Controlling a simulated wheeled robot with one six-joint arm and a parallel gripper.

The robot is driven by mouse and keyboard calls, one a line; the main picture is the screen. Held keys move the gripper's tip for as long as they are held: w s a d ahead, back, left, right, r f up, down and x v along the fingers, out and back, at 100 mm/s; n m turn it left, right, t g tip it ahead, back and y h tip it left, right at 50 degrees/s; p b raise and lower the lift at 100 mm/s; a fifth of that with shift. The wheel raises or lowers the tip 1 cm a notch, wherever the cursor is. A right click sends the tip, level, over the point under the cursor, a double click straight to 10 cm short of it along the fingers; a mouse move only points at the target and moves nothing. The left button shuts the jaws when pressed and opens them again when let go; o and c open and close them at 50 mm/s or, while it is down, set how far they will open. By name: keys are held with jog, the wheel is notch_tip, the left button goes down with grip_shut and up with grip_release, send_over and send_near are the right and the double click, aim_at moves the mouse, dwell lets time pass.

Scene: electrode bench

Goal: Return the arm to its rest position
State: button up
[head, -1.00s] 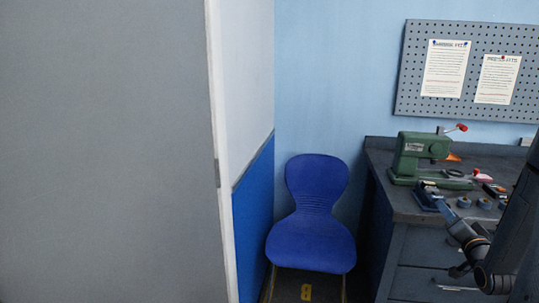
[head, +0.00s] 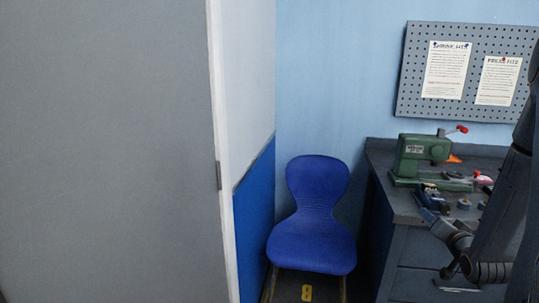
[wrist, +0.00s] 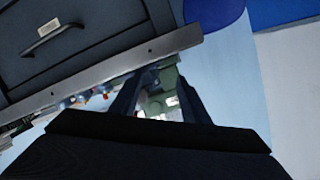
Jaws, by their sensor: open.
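My arm comes in from the right edge of the head view and bends low in front of the workbench (head: 400,212). My gripper (head: 428,198) is at the bench's front edge, near the base of the green press (head: 412,152). In the wrist view my gripper (wrist: 158,88) has its two dark fingers apart. No held thing shows between them; only part of the green press shows behind the gap.
A blue chair (head: 314,225) stands left of the bench. A grey panel (head: 105,150) fills the left side. Small parts, including a blue-grey ring (head: 464,203), lie on the bench. A pegboard (head: 412,85) with two notices hangs above. A drawer handle (wrist: 52,37) shows in the wrist view.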

jog(key=a+f+n+g+y, duration=0.1)
jog(key=a+n+g, duration=0.25)
jog(key=a, duration=0.75)
jog(key=s+a+r+n+g+y, duration=0.1)
jog(key=s+a+n+g, duration=0.4)
jog(key=s+a+g, duration=0.6)
jog(key=s+a+y, duration=0.1)
jog(key=s+a, duration=1)
jog(key=s, duration=0.2)
jog(key=shift+s+a+r, duration=0.15)
jog(key=shift+s, duration=0.25)
jog(key=shift+c, duration=1.3)
jog(key=shift+d, duration=0.2)
